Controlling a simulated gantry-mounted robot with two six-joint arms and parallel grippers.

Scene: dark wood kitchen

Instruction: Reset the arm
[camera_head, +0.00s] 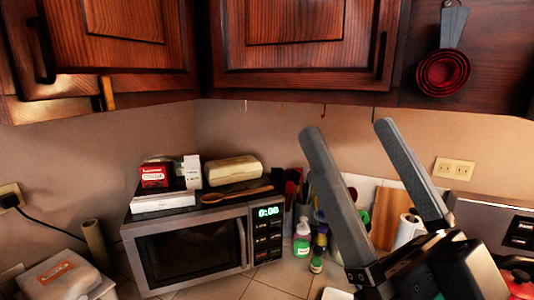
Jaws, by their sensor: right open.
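My right gripper (362,137) rises from the lower right of the head view. Its two long grey fingers point up and stand apart, with nothing between them. It is in front of the counter items and the wall, to the right of the microwave, and hides part of what is behind it. My left gripper is not in view.
A microwave (190,256) stands on the counter with boxes and a wooden spoon (236,195) on top. Several bottles (302,240) and utensils stand right of it. Dark wood cabinets (292,50) hang above. Red measuring cups (444,73) hang at upper right.

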